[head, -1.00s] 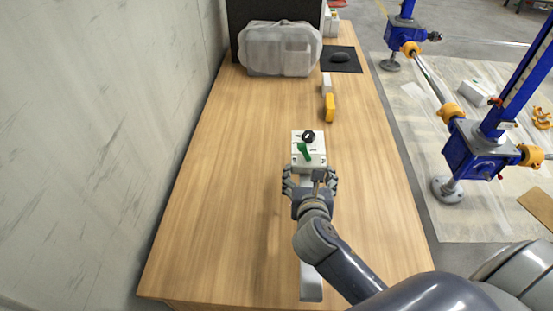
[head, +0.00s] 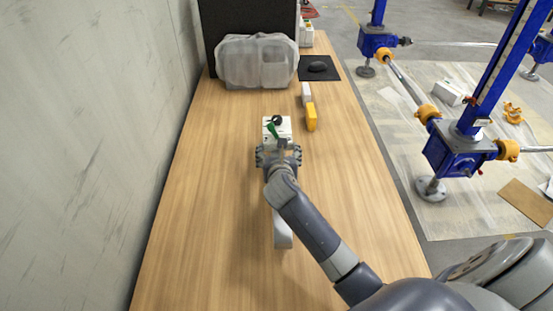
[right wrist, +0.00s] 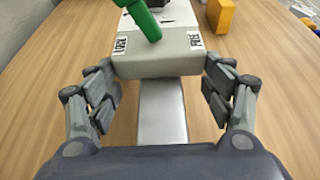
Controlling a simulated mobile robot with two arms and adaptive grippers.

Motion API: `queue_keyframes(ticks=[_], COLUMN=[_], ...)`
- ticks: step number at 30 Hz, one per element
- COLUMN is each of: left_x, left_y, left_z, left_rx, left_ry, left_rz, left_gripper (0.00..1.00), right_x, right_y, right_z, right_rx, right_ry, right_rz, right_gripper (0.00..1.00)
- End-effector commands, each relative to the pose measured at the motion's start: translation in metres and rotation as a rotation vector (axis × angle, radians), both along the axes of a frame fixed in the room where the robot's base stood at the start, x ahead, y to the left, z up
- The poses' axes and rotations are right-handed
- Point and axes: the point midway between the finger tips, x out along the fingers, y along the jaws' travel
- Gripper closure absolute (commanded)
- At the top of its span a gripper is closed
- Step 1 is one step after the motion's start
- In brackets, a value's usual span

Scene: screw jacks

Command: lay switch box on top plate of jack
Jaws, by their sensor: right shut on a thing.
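The switch box (head: 284,124) is pale, with a black knob (head: 277,120) and a green lever (head: 271,130) on top. It also shows in the right wrist view (right wrist: 160,57), with two labels on its near edge. My right gripper (head: 278,156) is shut on the box from the near side, one finger group along each side. I cannot tell whether the box touches the table. Blue screw jacks (head: 458,150) stand on the floor at right; I cannot make out a top plate. My left gripper is not in view.
A yellow item (head: 311,117) and a white item (head: 306,94) are just beyond right. A wall is at left.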

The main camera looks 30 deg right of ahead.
Motion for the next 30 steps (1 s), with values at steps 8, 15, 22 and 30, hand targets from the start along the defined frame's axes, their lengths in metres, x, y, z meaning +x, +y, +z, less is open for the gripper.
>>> queue_keyframes(ticks=[8,15,22,30], left_x=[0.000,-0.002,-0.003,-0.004], left_y=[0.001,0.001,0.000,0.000], left_z=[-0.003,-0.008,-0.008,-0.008], left_rx=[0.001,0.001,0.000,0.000], left_ry=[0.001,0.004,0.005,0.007], left_rz=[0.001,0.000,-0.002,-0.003], left_gripper=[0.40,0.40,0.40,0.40], right_x=[0.015,0.014,0.014,0.013], right_y=[-0.002,-0.002,-0.002,-0.002], right_z=[-0.004,-0.031,-0.032,-0.039], right_rx=[0.001,-0.001,-0.001,0.001], right_ry=[-0.007,-0.006,-0.008,0.001], right_rz=[0.002,0.002,0.003,0.002], right_gripper=[0.83,0.83,0.83,0.06])
